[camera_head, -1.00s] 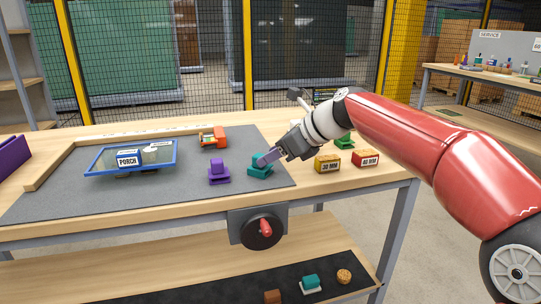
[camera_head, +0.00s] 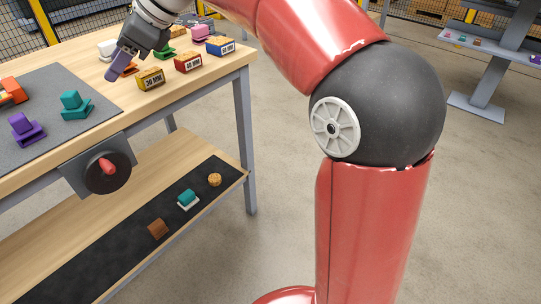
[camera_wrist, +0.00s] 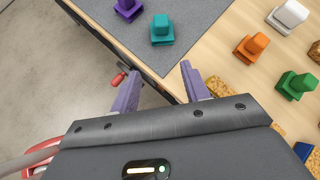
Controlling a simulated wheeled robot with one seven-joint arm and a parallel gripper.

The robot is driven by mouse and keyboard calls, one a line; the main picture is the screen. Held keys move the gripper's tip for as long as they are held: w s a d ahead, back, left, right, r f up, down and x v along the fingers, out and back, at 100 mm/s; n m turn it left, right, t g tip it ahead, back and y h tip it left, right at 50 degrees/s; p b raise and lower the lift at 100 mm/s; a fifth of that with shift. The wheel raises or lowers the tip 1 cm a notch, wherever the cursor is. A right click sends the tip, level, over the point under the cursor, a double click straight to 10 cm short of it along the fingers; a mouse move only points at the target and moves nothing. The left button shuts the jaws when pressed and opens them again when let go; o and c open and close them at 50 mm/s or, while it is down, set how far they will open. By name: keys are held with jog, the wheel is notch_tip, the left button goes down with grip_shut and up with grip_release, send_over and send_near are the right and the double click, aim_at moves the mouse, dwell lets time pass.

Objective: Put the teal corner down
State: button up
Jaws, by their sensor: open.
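The teal corner (camera_head: 75,106) stands upright on the grey mat (camera_head: 60,78), near the mat's front right edge. It also shows in the wrist view (camera_wrist: 161,31), clear of my fingers. My gripper (camera_head: 117,66) is to its right, apart from it, above the wooden bench top. In the wrist view my gripper (camera_wrist: 160,77) has its two purple fingers spread with nothing between them.
A purple corner (camera_head: 27,130) and an orange piece (camera_head: 11,92) are on the mat. Labelled yellow (camera_head: 150,79), red (camera_head: 188,62) and blue (camera_head: 221,47) blocks line the bench's right. A crank (camera_head: 107,172) sticks out in front. Small pieces lie on the lower shelf.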

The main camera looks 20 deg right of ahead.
jog(key=s+d+f+n+t+h, duration=0.1)
jog(key=s+d+f+n+h, duration=0.3)
jog(key=s+d+f+n, duration=0.5)
jog(key=s+d+f+n+t+h, duration=0.1)
jog(key=s+d+f+n+h, duration=0.4)
jog(key=s+d+f+n, duration=0.4)
jog(key=s+d+f, duration=0.2)
jog(key=s+d, duration=0.3)
jog(key=s, duration=0.1)
jog(key=shift+s+n+t, duration=0.3)
jog(key=shift+n+t, duration=0.1)
